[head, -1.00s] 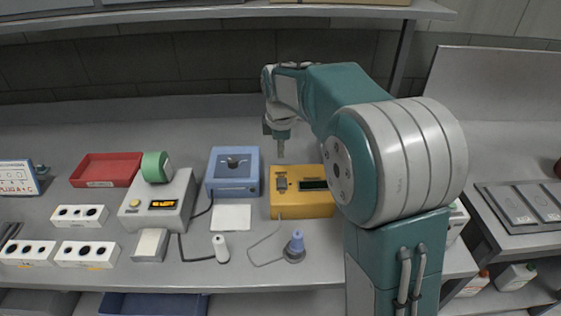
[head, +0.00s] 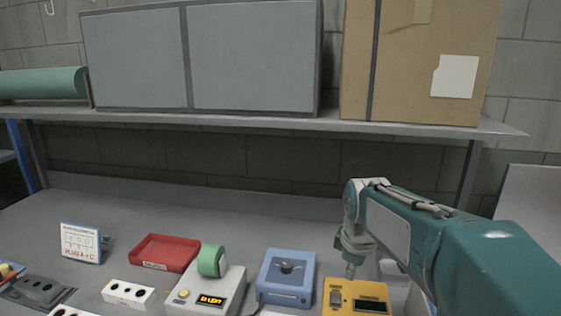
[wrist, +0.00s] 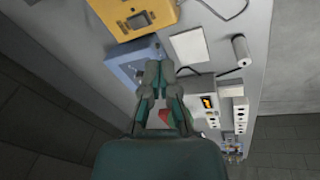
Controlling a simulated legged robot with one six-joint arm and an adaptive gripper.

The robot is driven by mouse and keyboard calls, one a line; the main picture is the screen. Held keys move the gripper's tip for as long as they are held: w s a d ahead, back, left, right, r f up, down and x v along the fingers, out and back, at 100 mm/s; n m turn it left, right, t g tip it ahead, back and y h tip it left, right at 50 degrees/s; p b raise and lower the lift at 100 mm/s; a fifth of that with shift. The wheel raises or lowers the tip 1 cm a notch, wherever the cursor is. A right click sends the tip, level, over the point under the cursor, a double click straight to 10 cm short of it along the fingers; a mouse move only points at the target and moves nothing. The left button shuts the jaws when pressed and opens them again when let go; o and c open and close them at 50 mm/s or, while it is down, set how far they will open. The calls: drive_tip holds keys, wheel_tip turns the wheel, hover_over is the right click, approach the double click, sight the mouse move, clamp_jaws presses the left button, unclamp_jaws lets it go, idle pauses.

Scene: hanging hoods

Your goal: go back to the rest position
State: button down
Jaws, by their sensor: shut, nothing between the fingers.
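My gripper (wrist: 159,68) shows in the wrist view with its two fingers together at the tips and nothing between them. It is above the bench, in front of the blue box in that picture. In the head view my arm enters from the right and bends down at the wrist. My gripper (head: 350,270) points down there, just above and behind the yellow box (head: 355,298). The yellow box also shows at the top of the wrist view (wrist: 135,18). The blue box with a dark knob (head: 287,278) stands left of my gripper.
A shelf (head: 270,122) above the bench bears grey cabinets (head: 200,55), a cardboard box (head: 415,60) and a green roll (head: 40,84). A red tray (head: 163,252), a grey device with a green roll (head: 207,292) and a white sign (head: 80,242) stand left. The back of the bench is clear.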

drive_tip(key=s+f+m+t, duration=0.1)
drive_tip(key=s+m+t, duration=0.2)
drive_tip(key=s+m, duration=0.8)
drive_tip(key=s, duration=1)
drive_tip(key=shift+d, duration=0.25)
